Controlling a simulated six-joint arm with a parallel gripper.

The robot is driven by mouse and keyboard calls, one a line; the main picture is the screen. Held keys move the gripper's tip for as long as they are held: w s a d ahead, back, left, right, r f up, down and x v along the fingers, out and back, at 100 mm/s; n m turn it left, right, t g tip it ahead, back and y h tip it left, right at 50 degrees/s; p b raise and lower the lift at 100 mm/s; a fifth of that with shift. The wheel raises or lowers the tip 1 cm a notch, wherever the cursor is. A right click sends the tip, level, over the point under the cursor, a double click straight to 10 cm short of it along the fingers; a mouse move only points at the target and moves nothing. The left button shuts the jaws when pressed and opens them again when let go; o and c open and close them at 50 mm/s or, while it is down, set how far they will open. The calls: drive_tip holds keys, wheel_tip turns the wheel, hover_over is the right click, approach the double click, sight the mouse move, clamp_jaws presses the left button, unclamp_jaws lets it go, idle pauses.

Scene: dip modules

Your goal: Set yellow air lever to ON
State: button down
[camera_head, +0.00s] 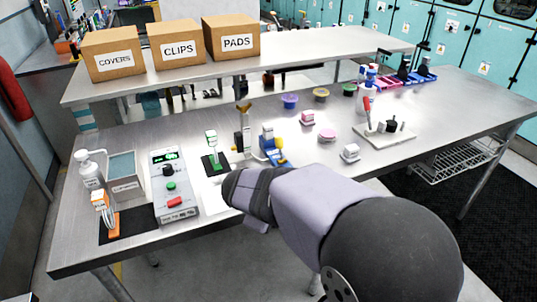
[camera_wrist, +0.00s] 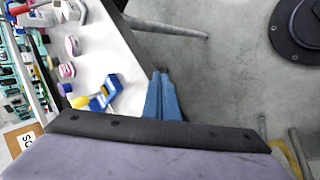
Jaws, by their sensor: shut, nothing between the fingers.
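A small blue fixture (camera_head: 276,155) with yellow parts stands on the steel bench just beyond my wrist in the head view. It also shows in the wrist view (camera_wrist: 106,92), with a yellow piece (camera_wrist: 80,102) at its left. Just left of it in the head view is an upright post (camera_head: 243,130) with a brownish-yellow top. I cannot tell which yellow part is the air lever, or read any ON marking. My gripper (camera_wrist: 162,96) has its blue fingers together and empty, to the right of the blue fixture and apart from it. In the head view my arm hides the fingers.
A grey control box (camera_head: 175,187) with green and red buttons lies to the left. A green switch on a black base (camera_head: 212,150) stands between. A plate with a red-handled lever (camera_head: 385,135) is at the right. Boxes (camera_head: 231,38) sit on the shelf behind.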

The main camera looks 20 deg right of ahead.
sight(279, 144)
drive_tip(key=w+r+n+t+b, duration=0.1)
drive_tip(key=w, duration=0.1)
drive_tip(key=w+r+n+t+h+b, duration=0.1)
drive_tip(key=w, duration=0.2)
drive_tip(key=w+r+n+t+b, duration=0.1)
drive_tip(key=w, duration=0.1)
drive_tip(key=shift+w+d+r+h, duration=0.2)
drive_tip(key=shift+w+d+h, duration=0.1)
drive_tip(key=shift+h, duration=0.1)
drive_tip(key=w+a+r+n+t+b, duration=0.1)
drive_tip(key=w+r+n+t+b, duration=0.1)
drive_tip(key=w+r, duration=0.3)
drive_tip(key=shift+a+n+t+h, duration=0.15)
drive_tip(key=shift+n+t+h, duration=0.15)
drive_tip(key=shift+n+t, duration=0.35)
drive_tip(key=shift+w, duration=0.15)
drive_tip(key=x, duration=1)
drive_tip(key=shift+p, duration=0.4)
drive_tip(key=shift+f+m+t+b, duration=0.15)
drive_tip(key=shift+m+t+b, duration=0.1)
drive_tip(key=shift+b, duration=0.65)
drive_tip(key=shift+b, duration=0.4)
